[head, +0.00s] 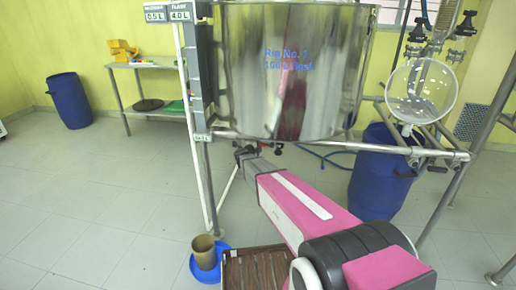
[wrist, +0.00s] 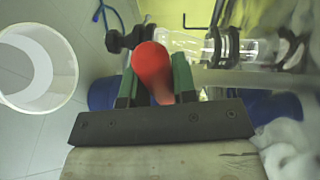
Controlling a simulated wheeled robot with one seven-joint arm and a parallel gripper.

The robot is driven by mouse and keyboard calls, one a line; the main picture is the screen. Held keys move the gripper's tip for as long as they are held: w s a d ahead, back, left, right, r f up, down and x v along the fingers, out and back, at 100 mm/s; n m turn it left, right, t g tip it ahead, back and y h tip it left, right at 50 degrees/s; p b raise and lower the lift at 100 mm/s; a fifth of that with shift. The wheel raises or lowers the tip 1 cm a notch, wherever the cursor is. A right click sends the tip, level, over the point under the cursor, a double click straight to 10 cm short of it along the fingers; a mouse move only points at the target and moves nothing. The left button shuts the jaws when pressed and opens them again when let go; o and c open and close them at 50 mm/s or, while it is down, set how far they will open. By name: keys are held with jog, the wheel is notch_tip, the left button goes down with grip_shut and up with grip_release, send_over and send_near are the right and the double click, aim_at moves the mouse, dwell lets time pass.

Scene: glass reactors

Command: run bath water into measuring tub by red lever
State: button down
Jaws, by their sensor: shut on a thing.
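The steel bath (head: 290,70) with blue lettering stands in the middle of the head view. In the wrist view the red lever (wrist: 152,65) stands between the green-padded fingers of my gripper (wrist: 155,88), which is shut on it. In the head view my gripper (head: 243,155) is under the bath's lower left edge; the lever there is too small to make out. A white round tub (wrist: 72,75), open end showing, is left of the lever in the wrist view, apart from my gripper.
Signs read measured 0.5 L (head: 157,13) and target 4.0 L (head: 181,12). A tan pot (head: 204,254) stands in a blue basin (head: 224,250) beside a brown slatted tray (head: 254,270). A blue drum (head: 378,180) and a glass vessel (head: 422,90) are right.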

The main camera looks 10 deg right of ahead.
jog(key=shift+r+m, duration=0.25)
jog(key=shift+m, duration=0.15)
jog(key=c, duration=0.9)
grip_release()
jog(key=v, duration=1.1)
jog(key=shift+d+r+y, duration=0.15)
jog(key=shift+r+y, duration=0.05)
jog(key=shift+y, duration=0.1)
